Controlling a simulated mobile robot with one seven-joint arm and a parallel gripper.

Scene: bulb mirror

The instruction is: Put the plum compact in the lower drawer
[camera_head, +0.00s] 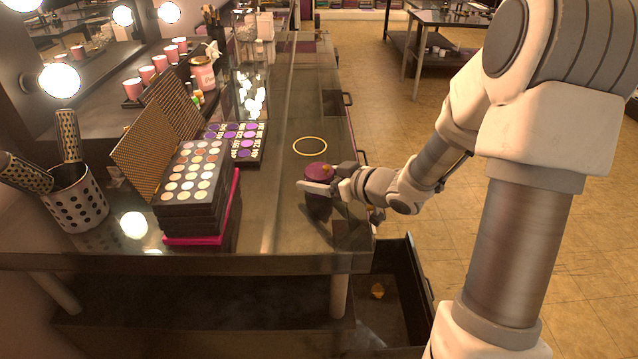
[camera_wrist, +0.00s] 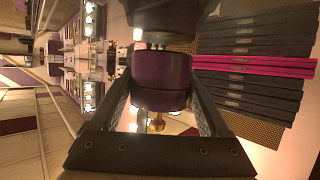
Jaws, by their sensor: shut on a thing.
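The plum compact (camera_head: 318,170) is a short round purple piece over the right side of the glass-topped counter (camera_head: 285,215). My gripper (camera_head: 322,180) is shut on it from the right, with a finger along its near side. In the wrist view, the compact (camera_wrist: 160,80) sits between both fingers of my gripper (camera_wrist: 160,95). I cannot tell whether it touches the glass. The lower drawer (camera_head: 428,290) is pulled open below the counter's right front corner. A small orange-gold object (camera_head: 377,290) shows at the drawer; the drawer's far part is partly hidden by the counter.
A thin gold ring (camera_head: 310,146) lies on the glass beyond the compact. Stacked eyeshadow palettes (camera_head: 190,180), a purple palette (camera_head: 240,140) and a dotted brush cup (camera_head: 75,200) stand left. Open floor (camera_head: 400,140) lies right of the counter.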

